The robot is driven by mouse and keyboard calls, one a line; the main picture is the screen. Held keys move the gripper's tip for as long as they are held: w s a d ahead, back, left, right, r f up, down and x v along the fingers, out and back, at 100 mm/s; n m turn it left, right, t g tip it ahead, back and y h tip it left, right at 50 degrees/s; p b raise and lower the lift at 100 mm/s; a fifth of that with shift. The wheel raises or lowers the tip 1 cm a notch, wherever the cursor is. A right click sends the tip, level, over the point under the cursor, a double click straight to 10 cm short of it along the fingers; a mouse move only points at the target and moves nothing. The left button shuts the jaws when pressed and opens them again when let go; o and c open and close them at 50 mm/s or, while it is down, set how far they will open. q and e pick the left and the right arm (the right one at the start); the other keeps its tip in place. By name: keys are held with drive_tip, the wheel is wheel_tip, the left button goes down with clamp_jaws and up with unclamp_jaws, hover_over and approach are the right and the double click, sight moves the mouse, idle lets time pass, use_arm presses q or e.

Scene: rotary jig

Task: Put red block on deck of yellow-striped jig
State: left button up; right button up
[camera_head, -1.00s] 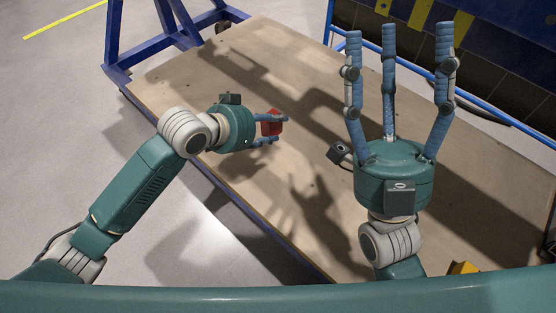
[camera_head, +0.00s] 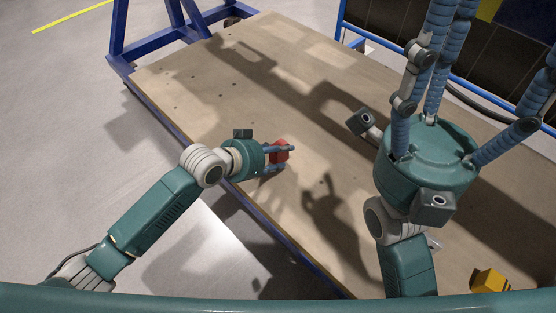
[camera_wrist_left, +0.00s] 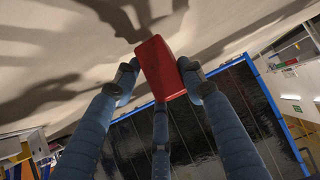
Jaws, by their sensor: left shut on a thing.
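The red block (camera_head: 281,151) is held in the fingers of my left gripper (camera_head: 277,155), above the wooden deck (camera_head: 190,85) near its left edge. In the left wrist view the red block (camera_wrist_left: 160,68) sits between the blue fingers at their tips. My right gripper (camera_head: 465,95) points up with its fingers spread and empty; some fingertips are cut off by the frame. A yellow stripe (camera_head: 488,10) shows on the dark blue-framed panel at the top right. I cannot tell whether this panel and the wooden deck belong to one jig.
Blue frame posts (camera_head: 118,40) stand at the deck's far left end. A yellow object (camera_head: 490,280) is at the lower right. The middle of the deck is bare, with arm shadows across it. Grey floor (camera_head: 60,150) lies to the left.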

use_arm(q)
drive_tip(key=shift+f, duration=0.75)
drive_tip(key=shift+f, duration=0.1)
drive_tip(key=o, duration=1.2)
drive_tip(key=shift+f, duration=0.1)
drive_tip(key=shift+c, duration=0.2)
